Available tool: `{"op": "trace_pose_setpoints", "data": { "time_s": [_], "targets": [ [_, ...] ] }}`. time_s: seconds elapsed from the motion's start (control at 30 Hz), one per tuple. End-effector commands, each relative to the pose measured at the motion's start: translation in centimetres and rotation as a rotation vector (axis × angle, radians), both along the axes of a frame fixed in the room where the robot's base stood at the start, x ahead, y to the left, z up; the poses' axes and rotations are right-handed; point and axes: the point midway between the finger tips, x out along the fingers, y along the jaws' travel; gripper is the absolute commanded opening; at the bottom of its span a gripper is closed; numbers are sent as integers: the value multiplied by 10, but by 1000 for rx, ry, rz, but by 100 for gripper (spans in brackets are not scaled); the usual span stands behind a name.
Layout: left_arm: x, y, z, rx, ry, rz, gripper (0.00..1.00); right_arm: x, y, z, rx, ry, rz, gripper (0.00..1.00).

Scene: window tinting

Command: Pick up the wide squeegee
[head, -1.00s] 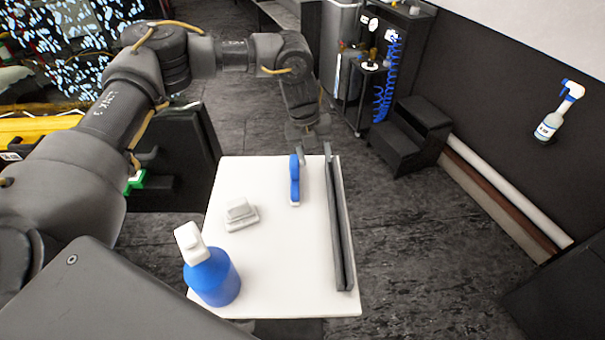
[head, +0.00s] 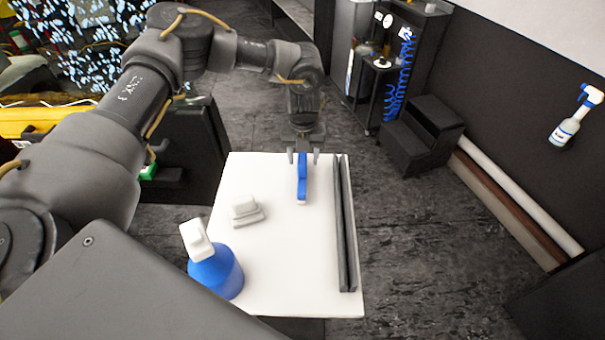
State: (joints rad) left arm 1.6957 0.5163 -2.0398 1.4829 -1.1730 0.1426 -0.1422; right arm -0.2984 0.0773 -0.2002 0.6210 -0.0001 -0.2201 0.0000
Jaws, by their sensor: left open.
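A blue tool with a white lower end, which looks like the squeegee (head: 302,184), lies on the white tabletop (head: 270,272) near its far edge. My left gripper (head: 303,157) points down at the blue tool's far end. Its jaws are open, with one finger to the left of the tool and one to the right. I cannot tell how high the fingertips are above the tabletop, and they do not visibly grip it. My right gripper is not in view.
A long dark bar (head: 345,225) lies along the tabletop's right side. A pale block (head: 245,210) lies left of the squeegee. A blue spray bottle (head: 217,272) with a white head stands at the near left. The tabletop's middle is clear.

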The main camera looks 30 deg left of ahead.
Motion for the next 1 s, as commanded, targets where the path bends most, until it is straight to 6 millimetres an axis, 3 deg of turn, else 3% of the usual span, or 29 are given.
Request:
{"op": "trace_pose_setpoints", "data": {
  "time_s": [0.2,0.4,0.67,1.0],
  "targets": [
    [-3,1,-23,4,4,0,51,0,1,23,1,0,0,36],
    [-3,1,-48,2,3,0,51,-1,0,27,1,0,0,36],
    [-3,1,-51,1,2,0,51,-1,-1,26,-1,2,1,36],
    [-3,2,-51,1,2,1,6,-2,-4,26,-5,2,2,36]
  ]
}}
